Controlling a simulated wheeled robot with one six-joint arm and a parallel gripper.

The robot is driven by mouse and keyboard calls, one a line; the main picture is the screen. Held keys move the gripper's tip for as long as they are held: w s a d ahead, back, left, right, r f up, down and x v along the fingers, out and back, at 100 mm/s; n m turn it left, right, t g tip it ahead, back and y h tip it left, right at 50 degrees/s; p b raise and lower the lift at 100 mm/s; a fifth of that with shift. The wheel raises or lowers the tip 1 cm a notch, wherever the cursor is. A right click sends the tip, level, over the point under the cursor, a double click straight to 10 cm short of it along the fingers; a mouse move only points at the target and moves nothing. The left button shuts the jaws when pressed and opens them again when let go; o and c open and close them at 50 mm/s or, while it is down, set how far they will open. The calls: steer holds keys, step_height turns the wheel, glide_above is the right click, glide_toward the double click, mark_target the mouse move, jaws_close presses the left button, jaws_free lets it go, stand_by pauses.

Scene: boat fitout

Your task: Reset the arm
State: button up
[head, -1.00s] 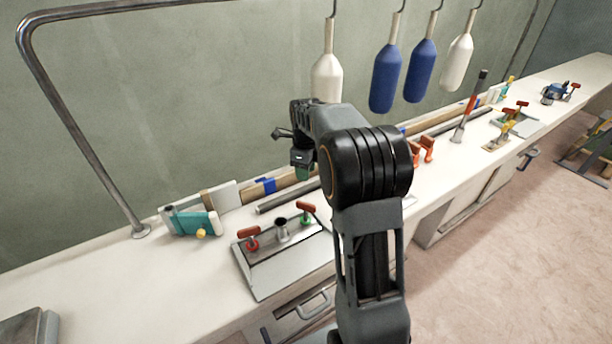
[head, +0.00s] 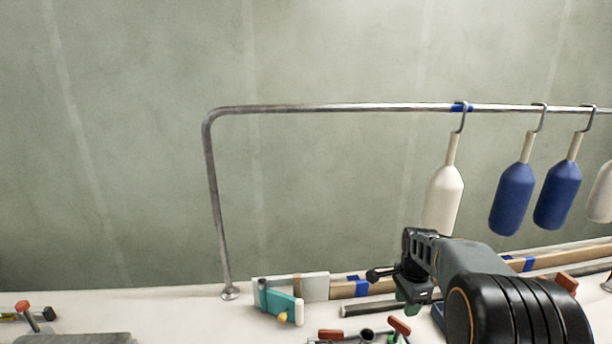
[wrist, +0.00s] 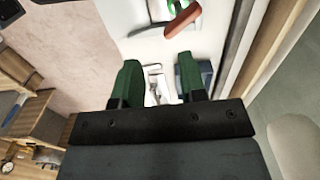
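My gripper (head: 408,298) is at the lower right of the head view, over the back part of the white bench, its green fingers partly hidden by my own arm. In the wrist view my gripper (wrist: 160,82) shows two green fingers standing apart with a clear gap. Nothing is held between them; the white surface and a small metal piece show through the gap. My arm is folded, with its dark round joint low in the head view.
A metal rail (head: 330,107) carries hanging fenders, including a white one (head: 443,199) and a blue one (head: 512,198), right of and above my gripper. A teal tool (head: 280,303) and red-handled clamps (head: 399,326) lie nearby. The wall above is bare.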

steer(key=s+a+r+n+t+p, duration=0.1)
steer(key=s+a+r+n, duration=0.3)
steer(key=s+n, duration=0.4)
steer(key=s+a+r+n+t+p, duration=0.1)
steer(key=s+a+r+n+t, duration=0.1)
steer(key=s+a+n, duration=0.4)
steer(key=s+r+n, duration=0.1)
steer(key=s+n, duration=0.1)
steer(key=s, duration=0.3)
steer(key=shift+r+n+t+p, duration=0.3)
steer(key=shift+r+t+p, duration=0.05)
steer(key=shift+r+t, duration=0.05)
steer(key=shift+o, duration=0.4)
